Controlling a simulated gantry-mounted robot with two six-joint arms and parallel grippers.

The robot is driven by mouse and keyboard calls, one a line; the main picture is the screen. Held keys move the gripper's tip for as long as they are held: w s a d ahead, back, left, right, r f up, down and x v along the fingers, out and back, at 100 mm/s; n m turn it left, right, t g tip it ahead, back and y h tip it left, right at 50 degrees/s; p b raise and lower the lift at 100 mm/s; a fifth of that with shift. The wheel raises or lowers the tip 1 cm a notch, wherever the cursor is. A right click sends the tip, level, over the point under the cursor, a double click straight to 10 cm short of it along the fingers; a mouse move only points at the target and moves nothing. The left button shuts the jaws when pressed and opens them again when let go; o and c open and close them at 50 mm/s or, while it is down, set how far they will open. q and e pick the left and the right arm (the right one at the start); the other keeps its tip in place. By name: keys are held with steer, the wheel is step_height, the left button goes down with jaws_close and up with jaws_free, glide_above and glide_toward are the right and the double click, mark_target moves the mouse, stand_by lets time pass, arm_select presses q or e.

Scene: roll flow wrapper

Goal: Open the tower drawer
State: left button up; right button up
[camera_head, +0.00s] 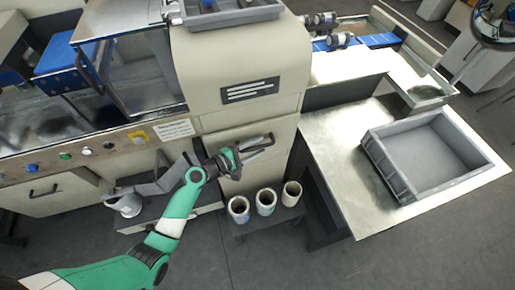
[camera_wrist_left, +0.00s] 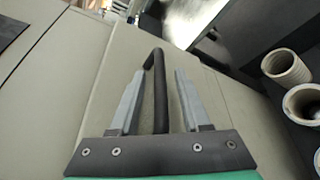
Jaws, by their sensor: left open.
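The tower drawer (camera_head: 222,138) is a beige front below the dark label plate on the tower (camera_head: 240,60). It looks shut. In the left wrist view its dark bar handle (camera_wrist_left: 160,95) stands out from the beige panel. My left gripper (camera_head: 262,148) is at the drawer front. In the left wrist view the gripper (camera_wrist_left: 160,78) is open, with one grey finger on each side of the handle and a visible gap to each. In the head view the fingers cover much of the handle. My right gripper is not in view.
Several pale rolls (camera_head: 265,201) stand on a low dark shelf beneath the tower. A grey crate (camera_head: 382,165) sits on the metal table at right. A lower-left door has its own dark handle (camera_head: 44,190). Dark floor lies clear in front.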

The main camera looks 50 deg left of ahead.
arm_select(q)
steer(key=shift+w, duration=0.15)
jaws_close()
stand_by(1.4)
